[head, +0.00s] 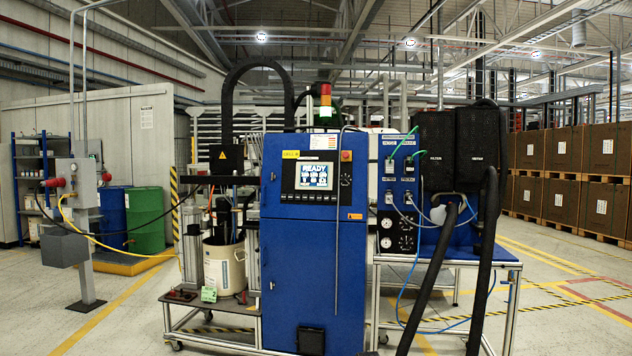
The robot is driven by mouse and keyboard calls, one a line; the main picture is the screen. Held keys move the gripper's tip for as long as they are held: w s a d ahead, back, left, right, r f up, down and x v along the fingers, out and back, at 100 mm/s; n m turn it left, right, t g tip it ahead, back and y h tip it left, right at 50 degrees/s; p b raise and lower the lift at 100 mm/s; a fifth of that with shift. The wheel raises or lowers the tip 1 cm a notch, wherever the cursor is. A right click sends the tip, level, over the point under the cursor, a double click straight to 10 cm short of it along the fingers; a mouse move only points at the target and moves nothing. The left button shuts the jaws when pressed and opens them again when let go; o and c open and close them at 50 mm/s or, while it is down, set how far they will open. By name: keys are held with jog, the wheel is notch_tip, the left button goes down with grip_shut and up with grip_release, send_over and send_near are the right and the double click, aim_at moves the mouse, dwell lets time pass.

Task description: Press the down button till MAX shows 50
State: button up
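A control panel with a lit screen (314,177) sits on the upper front of a blue cabinet (298,245) in the middle of the head view. The screen shows READY in large letters, with rows of smaller figures and symbols below it. The smaller text is too small to read, so I cannot tell what MAX shows. I cannot make out a down button on the panel. My gripper is not in this view.
A red knob (346,156) is right of the screen. A thin grey rod (338,225) runs down the cabinet's right front. A pale drum (224,266) stands on a low cart at left. Thick black hoses (484,270) hang at right. Floor is open at far left and right.

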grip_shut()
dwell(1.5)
